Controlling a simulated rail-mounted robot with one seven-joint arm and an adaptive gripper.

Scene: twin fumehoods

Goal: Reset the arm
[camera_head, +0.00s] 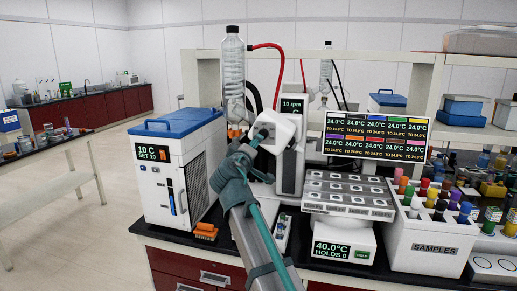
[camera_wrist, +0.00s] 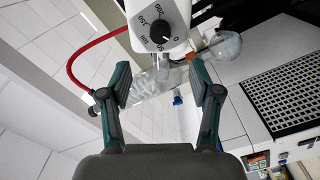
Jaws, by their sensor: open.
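My gripper (camera_wrist: 158,80) shows in the wrist view with its two dark green fingers spread apart and nothing held between them. Beyond the fingers is a white unit with a black numbered dial (camera_wrist: 160,28), and a clear glass vessel (camera_wrist: 152,85) shows behind the gap. In the head view my arm reaches up from the bottom middle toward a white box with a dark knob (camera_head: 283,130). The fingertips are hard to make out there. I cannot tell whether they touch anything.
A blue-lidded chiller (camera_head: 168,185) stands left of my arm. A coiled glass condenser (camera_head: 233,75) with a red hose (camera_head: 268,46) rises behind. To the right are a tray block (camera_head: 348,211), a scale-like unit (camera_head: 344,243) and a samples rack (camera_head: 425,250).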

